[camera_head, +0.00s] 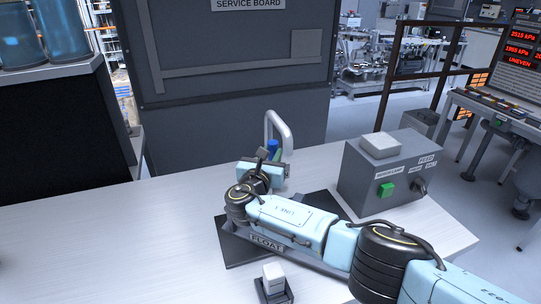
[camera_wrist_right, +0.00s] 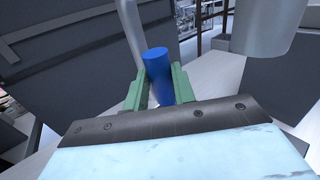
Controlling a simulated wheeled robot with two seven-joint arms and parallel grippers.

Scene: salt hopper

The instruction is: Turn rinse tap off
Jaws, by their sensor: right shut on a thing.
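The rinse tap's curved grey spout (camera_head: 280,130) rises from the white table near its back edge. A blue tap handle (camera_head: 272,147) shows beside the spout, just above my right gripper (camera_head: 273,157). In the right wrist view the handle is a blue cylinder (camera_wrist_right: 159,72), upright and slightly tilted, between the green fingers of my right gripper (camera_wrist_right: 162,86). The fingers are shut on it. Grey pipe parts (camera_wrist_right: 131,28) pass close behind the fingers. The handle's base is hidden. My left gripper is not in view.
A grey control box (camera_head: 365,180) with a green button (camera_head: 386,189) stands on the right of the table (camera_head: 160,235). A dark plate marked FLOAT (camera_head: 240,250) lies under my right arm. A small white-topped block (camera_head: 273,279) is in front. The table's left is clear.

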